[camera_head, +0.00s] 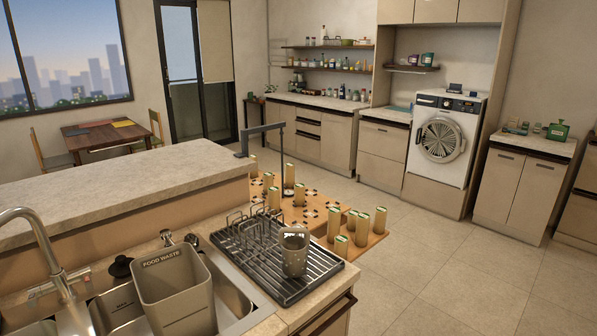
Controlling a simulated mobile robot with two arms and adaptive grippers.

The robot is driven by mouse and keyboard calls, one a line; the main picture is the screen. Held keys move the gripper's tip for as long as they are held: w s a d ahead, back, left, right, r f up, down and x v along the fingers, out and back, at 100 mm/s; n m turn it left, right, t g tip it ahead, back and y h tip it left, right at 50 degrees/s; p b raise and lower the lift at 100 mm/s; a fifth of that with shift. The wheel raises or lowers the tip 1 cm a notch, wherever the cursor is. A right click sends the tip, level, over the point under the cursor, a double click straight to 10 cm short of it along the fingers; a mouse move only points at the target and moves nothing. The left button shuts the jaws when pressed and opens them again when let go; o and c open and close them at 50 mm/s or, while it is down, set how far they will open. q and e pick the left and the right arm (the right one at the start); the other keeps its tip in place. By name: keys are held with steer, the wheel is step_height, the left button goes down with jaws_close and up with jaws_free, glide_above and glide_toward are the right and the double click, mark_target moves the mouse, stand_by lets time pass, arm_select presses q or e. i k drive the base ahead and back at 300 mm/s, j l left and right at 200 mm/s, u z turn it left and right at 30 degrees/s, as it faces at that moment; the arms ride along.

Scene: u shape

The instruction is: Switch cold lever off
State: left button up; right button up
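A chrome faucet (38,232) curves over the sink at the left edge of the head view. A short handle with a small red mark (36,291) shows by the faucet's base. I cannot tell from this view which part is the cold lever or how it is set. The steel sink (232,292) lies below, and its near part is cut off by the frame. Neither of my grippers is in view.
A food waste bin (175,290) sits in the sink. A black drying rack (255,262) with a grey perforated cup (294,253) stands right of it. A raised stone counter (120,190) lies behind the sink. The tiled floor (455,265) at right is clear.

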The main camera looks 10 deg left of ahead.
mark_target(35, 293)
steer(key=u, duration=2.05)
steer(key=j+z, duration=0.1)
steer(key=j, duration=0.65)
steer(key=k+j+z, duration=0.15)
steer(key=j, duration=0.6)
